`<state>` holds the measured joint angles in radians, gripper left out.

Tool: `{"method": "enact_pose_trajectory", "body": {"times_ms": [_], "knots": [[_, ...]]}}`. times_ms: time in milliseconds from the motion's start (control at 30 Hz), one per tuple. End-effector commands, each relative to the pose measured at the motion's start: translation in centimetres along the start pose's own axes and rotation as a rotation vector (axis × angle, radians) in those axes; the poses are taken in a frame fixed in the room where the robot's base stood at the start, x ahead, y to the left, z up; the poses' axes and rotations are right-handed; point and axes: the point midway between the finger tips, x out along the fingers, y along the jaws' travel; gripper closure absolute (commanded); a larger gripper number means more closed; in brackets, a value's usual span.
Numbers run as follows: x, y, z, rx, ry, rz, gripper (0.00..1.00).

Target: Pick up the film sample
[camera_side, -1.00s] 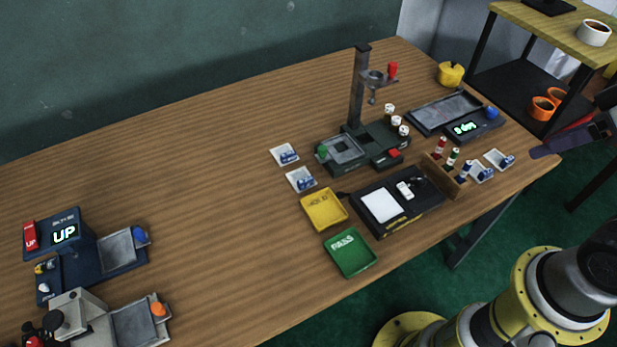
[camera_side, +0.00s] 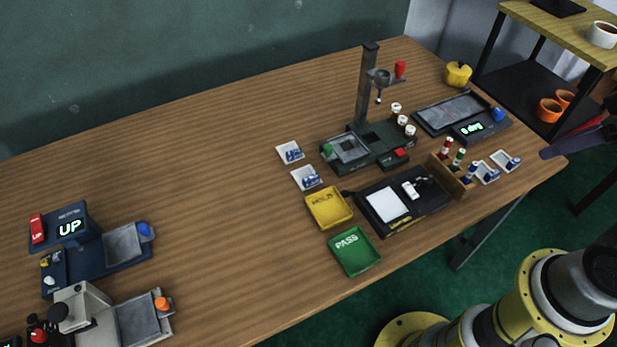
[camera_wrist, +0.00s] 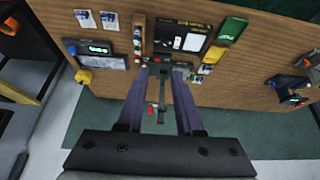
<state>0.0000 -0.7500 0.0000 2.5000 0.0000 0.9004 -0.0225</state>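No single piece can be singled out as the film sample. Small white trays with blue-and-white pieces are the likeliest holders: two lie left of the tower stand (camera_side: 368,90), a rear tray (camera_side: 290,153) and a front tray (camera_side: 306,179). Two more, an inner tray (camera_side: 487,173) and an outer tray (camera_side: 506,161), lie near the right table edge. My gripper (camera_side: 546,153) shows its purple fingers at the right edge, apart from these trays. In the wrist view my gripper (camera_wrist: 161,72) has its two fingers spread, with nothing held between them; the tower stand shows beyond them.
A black box with a white pad (camera_side: 387,205), a yellow HOLD tray (camera_side: 327,208) and a green PASS tray (camera_side: 355,251) line the front. A wooden rack (camera_side: 450,177) holds coloured vials. A scale (camera_side: 480,128) stands behind it. Blue and grey devices occupy the left; the middle table is bare.

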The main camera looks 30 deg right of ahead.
Motion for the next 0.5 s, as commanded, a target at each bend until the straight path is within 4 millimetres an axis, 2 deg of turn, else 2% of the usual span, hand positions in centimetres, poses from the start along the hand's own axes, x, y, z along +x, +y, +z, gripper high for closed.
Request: {"method": "enact_pose_trajectory", "body": {"times_ms": [100, 167, 300, 500], "knots": [[-0.2, 0.0, 0.0, -0.086, -0.004, 0.000, 0.65], [-1.0, 0.0, -1.0, -0.155, 0.018, 0.002, 0.65], [-2.8, 0.0, -5.1, -0.343, 0.044, 0.004, 0.65], [-3.1, -1.1, -11.8, -0.607, 0.021, -0.021, 0.65]]}}
